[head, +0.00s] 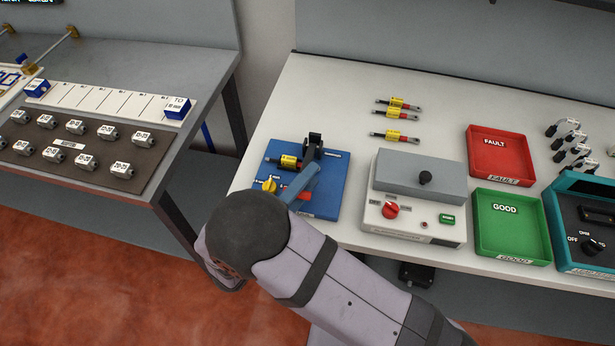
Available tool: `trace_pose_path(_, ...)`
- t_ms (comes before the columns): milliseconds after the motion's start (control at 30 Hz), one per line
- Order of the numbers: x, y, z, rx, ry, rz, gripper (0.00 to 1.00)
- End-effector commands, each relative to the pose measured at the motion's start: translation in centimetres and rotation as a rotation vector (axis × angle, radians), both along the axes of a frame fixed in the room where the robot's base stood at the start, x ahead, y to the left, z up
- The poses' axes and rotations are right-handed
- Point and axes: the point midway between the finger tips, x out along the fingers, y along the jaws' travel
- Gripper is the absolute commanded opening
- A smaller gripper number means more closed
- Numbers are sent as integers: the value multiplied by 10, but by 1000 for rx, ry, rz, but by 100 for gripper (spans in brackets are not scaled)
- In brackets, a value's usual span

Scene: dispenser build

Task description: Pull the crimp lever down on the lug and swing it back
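The crimp tool stands on a blue base plate (328,193) near the left edge of the white table. Its black upright (314,146) is at the back of the plate. A dark lug with a yellow band (288,161) lies across the tool beside the upright. My gripper reaches in from the front, close to the lever. Its fingertips are not clear, so I cannot tell whether it is touching or holding the lever.
Several yellow-banded lugs (396,119) lie behind. A grey tester with a red knob (391,209) stands right of the plate. Beyond are a red FAULT tray (499,173) and green GOOD tray (509,251).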

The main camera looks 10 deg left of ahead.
Motion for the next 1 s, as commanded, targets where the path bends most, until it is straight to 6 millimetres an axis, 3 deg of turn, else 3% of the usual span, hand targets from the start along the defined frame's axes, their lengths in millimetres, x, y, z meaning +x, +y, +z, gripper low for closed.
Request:
trace_pose_path(233, 1, 0, 0, 0, 0, 0, 34)
trace_pose_path(400, 1, 0, 0, 0, -1, 0, 0)
trace_pose_path(767, 1, 1, 4, 2, -2, 2, 0)
trace_pose_path(1000, 4, 1, 17, 7, 58, 2, 0)
